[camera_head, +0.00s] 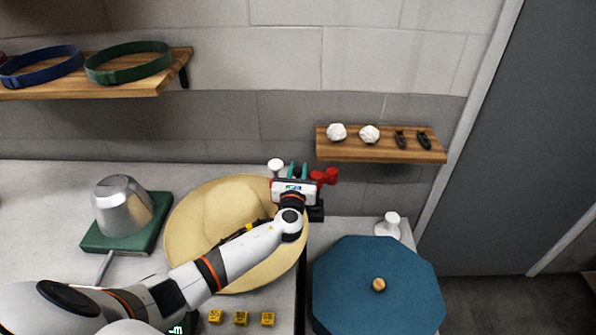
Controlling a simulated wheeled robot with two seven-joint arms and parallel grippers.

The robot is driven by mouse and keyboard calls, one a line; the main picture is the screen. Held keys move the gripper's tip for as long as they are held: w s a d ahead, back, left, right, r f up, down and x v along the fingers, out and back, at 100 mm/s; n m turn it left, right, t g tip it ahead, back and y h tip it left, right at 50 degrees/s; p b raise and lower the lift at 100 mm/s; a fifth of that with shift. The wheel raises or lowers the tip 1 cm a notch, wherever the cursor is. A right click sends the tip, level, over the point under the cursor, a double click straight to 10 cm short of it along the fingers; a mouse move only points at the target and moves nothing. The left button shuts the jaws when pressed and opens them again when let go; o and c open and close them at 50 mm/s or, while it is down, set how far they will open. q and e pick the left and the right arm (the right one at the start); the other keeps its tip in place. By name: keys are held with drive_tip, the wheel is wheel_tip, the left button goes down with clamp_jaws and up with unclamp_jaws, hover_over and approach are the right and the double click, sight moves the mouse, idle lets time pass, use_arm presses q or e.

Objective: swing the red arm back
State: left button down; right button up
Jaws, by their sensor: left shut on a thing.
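The red arm (325,177) shows as a short red piece with rounded knobs, just right of my left gripper's head. My left gripper (296,172) is at the back right edge of a wide straw-coloured disc (195,215), likely a hat brim. It is shut at the red arm, but its wrist hides most of the contact. The rest of the red arm is hidden behind the gripper. My left arm crosses over the disc from the lower left. My right gripper is not in view.
A metal hat form (123,206) on a green base (100,243) stands left. A blue octagonal lid (400,290) with a wooden knob is right. Yellow blocks (241,318) lie in front. A small shelf (340,150) and a belt shelf (150,86) are on the wall.

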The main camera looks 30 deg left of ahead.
use_arm(q)
drive_tip(key=shift+w+a+f+m+t+h+b, duration=0.1)
drive_tip(key=shift+w+a+m+t+h+b, duration=0.15)
drive_tip(key=shift+m+h+b, duration=0.4)
drive_tip(key=shift+w+a+f+m+t+h+b, duration=0.1)
drive_tip(key=shift+w+a+m+t+h+b, duration=0.25)
drive_tip(key=shift+h, duration=0.6)
drive_tip(key=m+h+b, duration=0.1)
drive_tip(key=h+b, duration=0.1)
drive_tip(key=w+m+h+b, duration=0.1)
drive_tip(key=h, duration=0.1)
drive_tip(key=m+h+b, duration=0.2)
drive_tip(key=shift+w+a+r+b, duration=0.15)
drive_tip(key=shift+w+r+b, duration=0.1)
drive_tip(key=shift+b, duration=0.1)
drive_tip(key=c, duration=1.2)
unclamp_jaws()
